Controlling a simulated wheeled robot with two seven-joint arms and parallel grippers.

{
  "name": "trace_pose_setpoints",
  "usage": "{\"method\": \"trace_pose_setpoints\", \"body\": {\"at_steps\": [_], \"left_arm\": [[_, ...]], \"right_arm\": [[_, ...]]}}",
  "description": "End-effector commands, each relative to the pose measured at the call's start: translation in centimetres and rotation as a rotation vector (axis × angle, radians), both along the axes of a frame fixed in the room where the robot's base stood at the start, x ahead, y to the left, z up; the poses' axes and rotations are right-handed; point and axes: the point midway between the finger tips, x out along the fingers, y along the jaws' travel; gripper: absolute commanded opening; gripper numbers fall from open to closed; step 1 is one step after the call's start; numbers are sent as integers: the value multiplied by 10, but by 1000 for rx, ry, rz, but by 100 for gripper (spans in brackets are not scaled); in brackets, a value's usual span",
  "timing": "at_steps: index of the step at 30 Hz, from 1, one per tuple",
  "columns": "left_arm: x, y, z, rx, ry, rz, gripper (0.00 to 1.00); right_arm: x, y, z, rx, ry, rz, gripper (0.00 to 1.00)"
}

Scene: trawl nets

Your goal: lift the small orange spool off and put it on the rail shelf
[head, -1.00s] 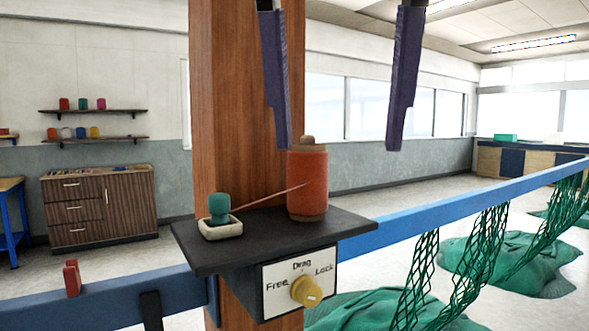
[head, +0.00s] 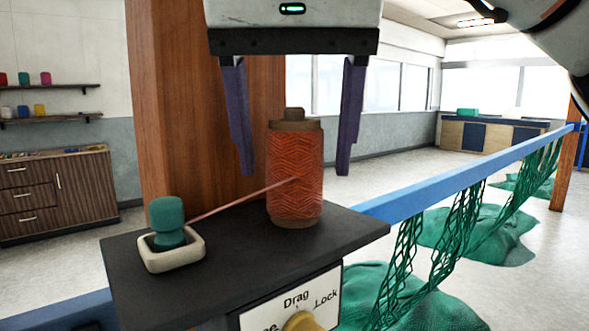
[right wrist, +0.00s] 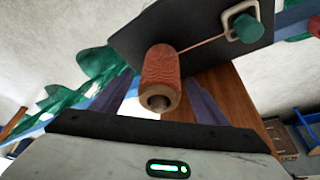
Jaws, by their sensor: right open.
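An orange-red spool (head: 295,173) wound with thread stands upright on a dark shelf (head: 215,275) fixed at a wooden post (head: 185,110). A pinkish thread runs from it to a teal knob-like piece (head: 166,222) in a small pale tray (head: 200,250). My right gripper (head: 294,168) is open and points down over the spool, one finger on each side, with gaps visible in the head view. In the right wrist view the spool (right wrist: 161,70) shows end-on between the fingers. My left gripper is not in view.
A panel marked Drag and Lock (head: 318,300) with a yellow knob (head: 300,321) sits on the shelf's front. A blue rail (head: 480,170) with green netting (head: 470,215) runs off to the right. Wall shelves and a wooden cabinet (head: 60,190) stand at the far left.

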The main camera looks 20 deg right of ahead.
Motion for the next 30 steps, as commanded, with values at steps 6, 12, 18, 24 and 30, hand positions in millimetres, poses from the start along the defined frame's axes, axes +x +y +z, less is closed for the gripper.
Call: {"method": "trace_pose_setpoints", "body": {"at_steps": [6, 12, 18, 24, 30], "left_arm": [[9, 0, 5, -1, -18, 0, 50], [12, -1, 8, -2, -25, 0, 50], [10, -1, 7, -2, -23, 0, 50], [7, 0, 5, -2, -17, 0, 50], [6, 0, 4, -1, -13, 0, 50]], "right_arm": [[12, -5, -24, 1, 1, -3, 68], [13, -5, -28, 1, 0, -3, 68], [13, -5, -27, 1, 1, -3, 46], [13, -5, -27, 2, -1, -2, 21], [13, -5, -26, 2, -1, -2, 21]]}}
